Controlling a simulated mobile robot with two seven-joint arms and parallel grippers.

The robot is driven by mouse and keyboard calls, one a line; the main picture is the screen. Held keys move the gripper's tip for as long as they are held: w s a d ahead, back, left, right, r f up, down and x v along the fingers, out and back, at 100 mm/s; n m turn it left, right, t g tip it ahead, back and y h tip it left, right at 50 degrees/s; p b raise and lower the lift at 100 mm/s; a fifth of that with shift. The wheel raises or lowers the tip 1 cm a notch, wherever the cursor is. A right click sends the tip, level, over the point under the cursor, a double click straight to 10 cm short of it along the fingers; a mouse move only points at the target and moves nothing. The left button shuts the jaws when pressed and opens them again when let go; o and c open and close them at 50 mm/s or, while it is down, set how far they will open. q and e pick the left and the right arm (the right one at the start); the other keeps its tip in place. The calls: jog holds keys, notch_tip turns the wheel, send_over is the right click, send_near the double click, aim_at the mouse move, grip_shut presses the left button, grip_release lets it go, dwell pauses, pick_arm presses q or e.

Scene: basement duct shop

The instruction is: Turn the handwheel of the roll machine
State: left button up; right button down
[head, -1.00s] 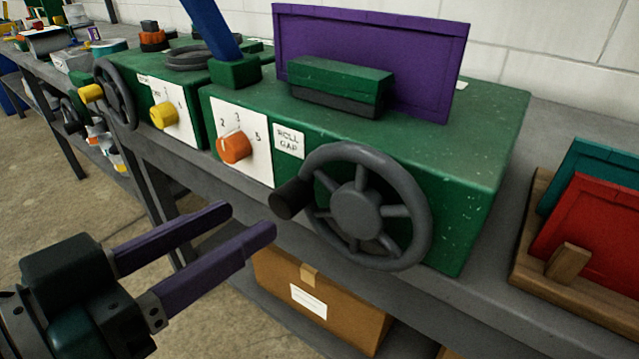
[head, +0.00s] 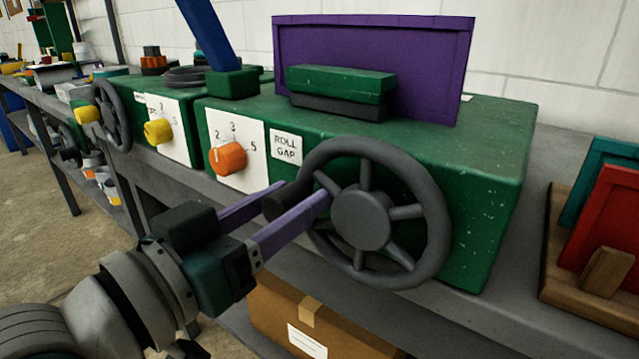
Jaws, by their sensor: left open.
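The roll machine (head: 480,185) is a green box on the grey bench, with a "ROLL GAP" label on its front. Its grey handwheel (head: 362,218) has several spokes and a dark crank knob (head: 281,204) at its left side. My left gripper (head: 302,190) is open, with its two purple fingers on either side of the knob. The near finger passes in front of part of the knob and reaches the wheel rim; the far finger's tip is hidden behind the knob. I cannot tell whether the fingers touch the knob. My right gripper is not in view.
An orange selector knob (head: 228,159) sits left of the label. A second green machine with a yellow knob (head: 158,132) and its own wheel (head: 112,114) stands further left. A wooden rack (head: 565,275) with panels is at right. A cardboard box (head: 280,318) lies below.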

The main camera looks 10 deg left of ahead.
pick_arm(q)
jog(key=shift+w, duration=0.1)
grip_shut()
dwell(0.4)
dwell(1.0)
